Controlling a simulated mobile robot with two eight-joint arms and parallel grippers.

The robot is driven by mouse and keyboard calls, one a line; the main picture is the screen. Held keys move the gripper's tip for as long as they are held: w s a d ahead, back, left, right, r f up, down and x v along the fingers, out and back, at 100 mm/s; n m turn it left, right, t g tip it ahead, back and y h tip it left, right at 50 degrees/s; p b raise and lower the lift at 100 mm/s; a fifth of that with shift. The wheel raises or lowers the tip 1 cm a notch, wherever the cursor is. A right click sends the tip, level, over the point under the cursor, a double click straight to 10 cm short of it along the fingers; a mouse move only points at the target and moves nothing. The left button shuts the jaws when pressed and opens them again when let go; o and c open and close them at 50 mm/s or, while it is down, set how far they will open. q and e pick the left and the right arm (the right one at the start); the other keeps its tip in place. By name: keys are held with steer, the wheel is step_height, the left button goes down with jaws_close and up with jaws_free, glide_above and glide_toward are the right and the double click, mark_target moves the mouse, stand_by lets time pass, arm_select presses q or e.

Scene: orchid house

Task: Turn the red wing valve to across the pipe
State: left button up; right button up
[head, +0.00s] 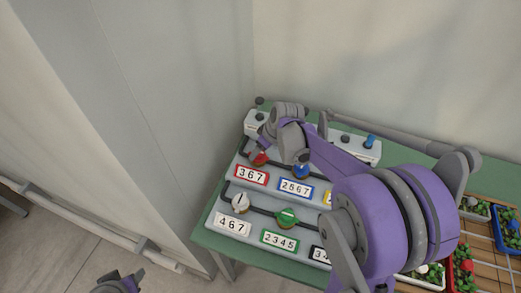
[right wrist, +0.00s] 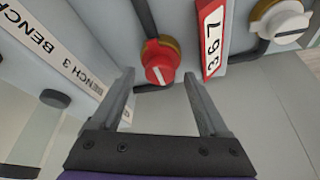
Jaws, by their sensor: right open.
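The red wing valve (right wrist: 161,64) sits on the grey panel beside the red-framed 367 label (right wrist: 211,38). It has a pale mark on its face; I cannot tell its exact angle to the dark pipe. In the head view the red valve (head: 260,158) is at the panel's upper left, partly covered by my right gripper. My right gripper (right wrist: 158,77) is open, its fingertips just short of the valve and on either side of it in the wrist picture; contact is not visible. My left gripper (head: 124,281) is partly in view at the bottom left, away from the panel.
Neighbouring valves are blue (head: 301,170), white (head: 240,202) and green (head: 287,217). A white strip with knobs (head: 352,146) stands behind the panel. The green bench (head: 212,240) also holds plant trays (head: 477,209) at the right. A wall stands close at the left.

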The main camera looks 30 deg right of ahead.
steer(key=shift+w+f, duration=0.15)
steer(key=shift+f, duration=0.1)
jaws_close()
stand_by(0.3)
